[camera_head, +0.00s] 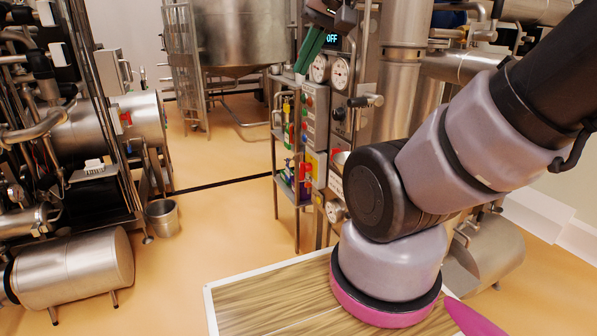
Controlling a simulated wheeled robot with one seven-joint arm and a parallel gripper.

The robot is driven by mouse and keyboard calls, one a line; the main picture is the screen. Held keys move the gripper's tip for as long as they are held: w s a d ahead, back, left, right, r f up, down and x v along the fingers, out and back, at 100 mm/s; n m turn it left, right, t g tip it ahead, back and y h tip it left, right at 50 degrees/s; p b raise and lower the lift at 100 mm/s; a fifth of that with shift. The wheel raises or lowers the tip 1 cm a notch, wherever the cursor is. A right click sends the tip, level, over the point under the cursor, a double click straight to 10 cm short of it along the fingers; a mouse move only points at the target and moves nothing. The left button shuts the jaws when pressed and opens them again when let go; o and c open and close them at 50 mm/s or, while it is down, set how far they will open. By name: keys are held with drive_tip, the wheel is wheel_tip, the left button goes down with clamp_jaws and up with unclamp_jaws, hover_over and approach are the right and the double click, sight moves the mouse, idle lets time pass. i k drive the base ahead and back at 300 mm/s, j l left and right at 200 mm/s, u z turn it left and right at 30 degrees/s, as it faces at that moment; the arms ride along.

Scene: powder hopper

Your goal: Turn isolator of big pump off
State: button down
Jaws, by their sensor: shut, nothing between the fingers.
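My gripper is out of the picture; only my arm shows, rising from a pink-ringed base at lower right and leaving at the upper right. A control panel stand (314,115) is at the centre, with coloured buttons on a grey box. Low on it is a yellow plate (318,158) with red beside it; I cannot tell whether this is an isolator. A small display (331,38) reads "OFF". No isolator or big pump can be picked out for certain. My arm hides the area right of the panel.
Round gauges (340,73) and a lever sit on the panel's upper part. Steel tanks and pipes (67,271) stand at left, with a metal bucket (162,217) on the floor. A large vessel (235,35) is at the back. Orange floor (215,225) lies open between left machinery and panel.

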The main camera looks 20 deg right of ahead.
sight(303, 167)
drive_tip(key=i+j+z, duration=0.1)
drive_tip(key=i+j, duration=0.85)
